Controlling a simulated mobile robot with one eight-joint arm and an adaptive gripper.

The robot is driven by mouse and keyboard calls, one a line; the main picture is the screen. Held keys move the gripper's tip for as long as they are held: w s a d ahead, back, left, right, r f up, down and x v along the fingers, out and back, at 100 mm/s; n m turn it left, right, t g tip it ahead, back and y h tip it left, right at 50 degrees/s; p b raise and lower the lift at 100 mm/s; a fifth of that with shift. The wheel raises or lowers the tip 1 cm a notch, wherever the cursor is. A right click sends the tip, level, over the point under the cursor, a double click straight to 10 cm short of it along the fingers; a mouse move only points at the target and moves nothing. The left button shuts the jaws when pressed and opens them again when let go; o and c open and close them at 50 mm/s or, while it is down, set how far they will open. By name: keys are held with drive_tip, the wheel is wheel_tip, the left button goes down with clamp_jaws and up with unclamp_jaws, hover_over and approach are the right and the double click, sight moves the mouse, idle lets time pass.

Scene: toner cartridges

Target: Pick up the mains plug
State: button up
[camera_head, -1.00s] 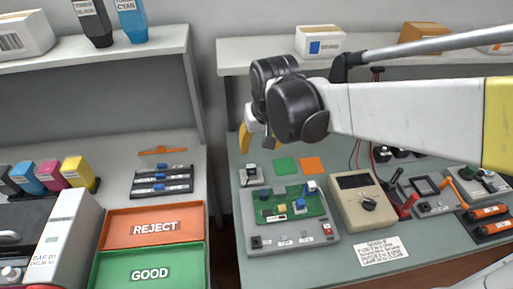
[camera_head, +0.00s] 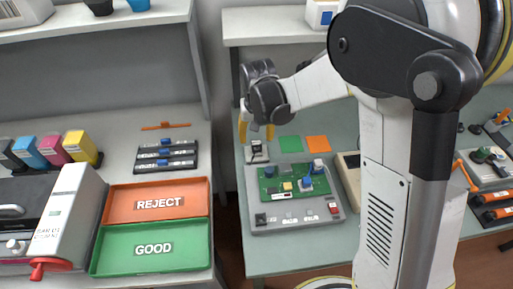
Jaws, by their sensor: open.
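A small dark plug-like object (camera_head: 256,147), which looks like the mains plug, stands on a light grey block at the left back of the right-hand bench. It is too small to make out in detail. My gripper (camera_head: 256,136) points down just above it. Its two yellow fingers are apart, one to the left and one to the right of the object's top. I cannot tell whether they touch it. Nothing is held.
A green circuit board (camera_head: 285,184) on a grey test base lies just in front. A REJECT tray (camera_head: 125,205) and GOOD tray (camera_head: 112,262) are on the left bench, across a gap.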

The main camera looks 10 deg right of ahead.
sight(256, 143)
wheel_tip(256, 143, down, 5)
drive_tip(key=shift+w+r+b, duration=0.1)
drive_tip(key=shift+r+b, duration=0.1)
drive_tip(key=shift+b, duration=0.75)
drive_tip(key=shift+r, duration=0.1)
clamp_jaws()
drive_tip(key=shift+r+p, duration=0.35)
drive_tip(key=shift+r, duration=0.15)
drive_tip(key=r+p, duration=0.1)
drive_tip(key=r, duration=0.1)
drive_tip(key=d+r+p, duration=0.1)
drive_tip(key=r, duration=0.1)
drive_tip(key=shift+s, duration=0.2)
drive_tip(key=s+d+r+p, duration=0.3)
drive_tip(key=d+r, duration=0.3)
drive_tip(key=d, duration=0.4)
drive_tip(key=shift+s+r, duration=0.3)
